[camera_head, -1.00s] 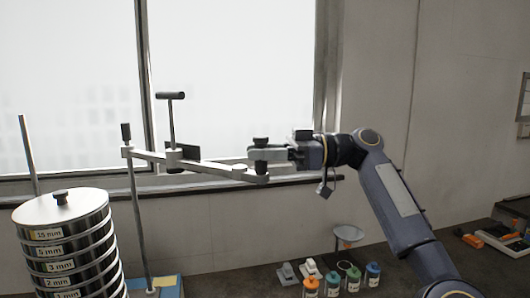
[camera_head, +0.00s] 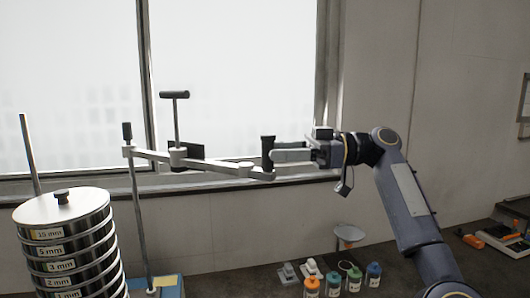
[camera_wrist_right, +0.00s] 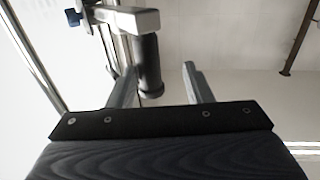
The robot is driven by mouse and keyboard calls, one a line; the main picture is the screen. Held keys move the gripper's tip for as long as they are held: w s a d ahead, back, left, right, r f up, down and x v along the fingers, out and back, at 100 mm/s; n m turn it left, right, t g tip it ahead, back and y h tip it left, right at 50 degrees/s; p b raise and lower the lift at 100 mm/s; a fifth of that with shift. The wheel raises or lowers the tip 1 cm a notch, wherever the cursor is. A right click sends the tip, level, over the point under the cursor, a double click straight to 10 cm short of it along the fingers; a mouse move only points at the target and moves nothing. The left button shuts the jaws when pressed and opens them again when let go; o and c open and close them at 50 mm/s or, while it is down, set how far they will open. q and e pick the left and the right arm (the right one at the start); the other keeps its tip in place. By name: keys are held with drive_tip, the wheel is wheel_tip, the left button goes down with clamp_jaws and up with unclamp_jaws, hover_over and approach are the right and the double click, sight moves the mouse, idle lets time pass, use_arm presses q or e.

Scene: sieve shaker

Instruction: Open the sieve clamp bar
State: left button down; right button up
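The sieve clamp bar (camera_head: 215,164) is a light grey jointed bar on top of a thin post (camera_head: 138,215). It points to the right, away from the sieve stack (camera_head: 68,245). A T-handled screw (camera_head: 175,120) stands on it, and a black upright grip (camera_head: 268,152) is at its right end. In the right wrist view the grip (camera_wrist_right: 148,65) hangs close to the left finger, with a clear gap to the right finger. My right gripper (camera_head: 275,155) is open at the right side of the grip. My left gripper is out of view.
A second rod (camera_head: 30,155) stands behind the sieve stack. Several small capped bottles (camera_head: 333,284) and a funnel-like dish (camera_head: 349,233) are on the bench below. The window sill (camera_head: 220,183) runs behind the bar. The air right of the bar holds only my right arm.

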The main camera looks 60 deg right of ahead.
drive_tip(key=shift+v, duration=2)
